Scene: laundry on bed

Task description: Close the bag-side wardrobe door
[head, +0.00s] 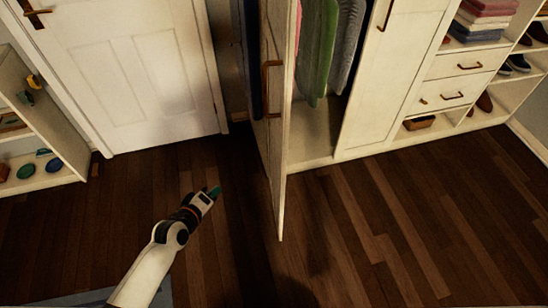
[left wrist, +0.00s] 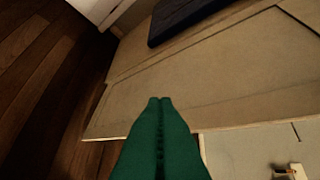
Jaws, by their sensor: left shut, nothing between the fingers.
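The wardrobe door (head: 277,150) stands open in the middle of the head view, seen almost edge-on, with its brown handle (head: 271,88) on the left face. A dark blue item (head: 252,60), perhaps the bag, shows just left of the door. My left gripper (head: 214,191) is left of the door's lower part, apart from it in the picture, with its green fingers shut and empty. In the left wrist view the shut fingertips (left wrist: 160,100) point toward a pale panel (left wrist: 215,75), with a dark blue item (left wrist: 180,20) beyond; contact cannot be told. My right gripper is out of view.
Green (head: 318,50) and grey clothes hang inside the open wardrobe. A second wardrobe door (head: 382,90) is shut to the right, beside drawers and shelves (head: 465,68). A white room door (head: 130,75) and low shelf (head: 45,130) stand left. The wooden floor (head: 370,240) is clear.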

